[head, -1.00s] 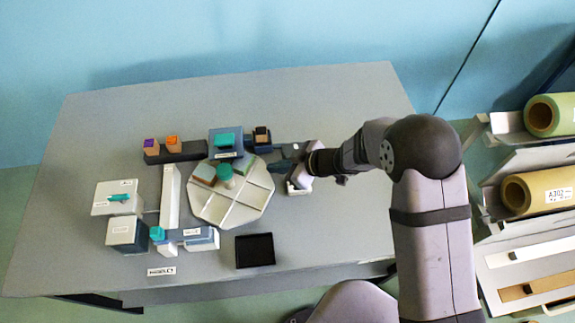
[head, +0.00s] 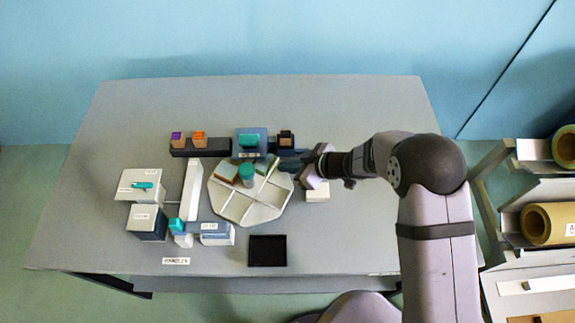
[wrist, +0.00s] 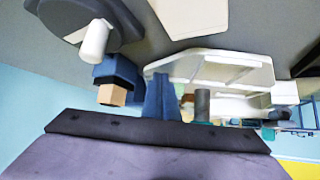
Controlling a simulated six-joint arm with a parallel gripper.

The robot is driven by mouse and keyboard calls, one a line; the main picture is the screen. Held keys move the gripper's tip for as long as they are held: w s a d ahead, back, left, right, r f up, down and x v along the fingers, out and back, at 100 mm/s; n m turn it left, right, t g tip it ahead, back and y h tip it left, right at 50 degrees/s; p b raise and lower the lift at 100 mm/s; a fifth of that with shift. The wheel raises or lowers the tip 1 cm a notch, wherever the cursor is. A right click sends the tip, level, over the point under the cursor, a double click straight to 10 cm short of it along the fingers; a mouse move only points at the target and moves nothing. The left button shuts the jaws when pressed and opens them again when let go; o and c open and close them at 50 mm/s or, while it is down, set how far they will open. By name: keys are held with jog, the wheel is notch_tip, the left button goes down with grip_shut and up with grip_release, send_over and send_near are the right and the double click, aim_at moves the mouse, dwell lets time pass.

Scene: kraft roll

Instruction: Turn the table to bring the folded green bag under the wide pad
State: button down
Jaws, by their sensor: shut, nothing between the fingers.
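The white octagonal turntable (head: 237,207), split into compartments, has a teal knob (head: 246,174) standing at its centre. A flat green piece (head: 266,165), probably the folded green bag, lies in a compartment at the rear, partly hidden by the knob. A brown piece (head: 227,181) lies left of the knob. A blue-grey block with a teal top (head: 249,141), possibly the wide pad, stands behind the turntable. My gripper (head: 287,165) is shut and empty at the turntable's rear right rim. Its dark blue fingers (wrist: 162,98) show beside the rim in the wrist view; contact is unclear.
A dark bar (head: 205,150) carries purple-topped and orange-topped blocks at the back left. A white upright strip (head: 191,190) and labelled boxes (head: 146,220) stand left. A black tray (head: 267,250) lies in front, and a white block (head: 317,193) sits right. The far tabletop is clear.

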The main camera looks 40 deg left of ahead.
aim_at(279, 161)
jog(key=shift+w+a+r+n+g+p, duration=0.15)
jog(key=shift+w+a+n+g+p, duration=0.15)
jog(key=shift+a+n+g+p, duration=0.55)
jog(key=shift+w+a+n+h+p, duration=0.1)
jog(key=shift+a+n+h+p, duration=0.15)
jog(key=shift+h+p, duration=0.1)
jog(key=shift+a, duration=0.1)
jog(key=shift+a, duration=0.35)
jog(key=shift+w+a, duration=0.15)
jog(key=shift+a, duration=0.65)
jog(key=shift+a+b, duration=0.6)
jog(key=shift+a, duration=0.4)
jog(key=shift+b+v, duration=0.95)
jog(key=shift+v, duration=2.65)
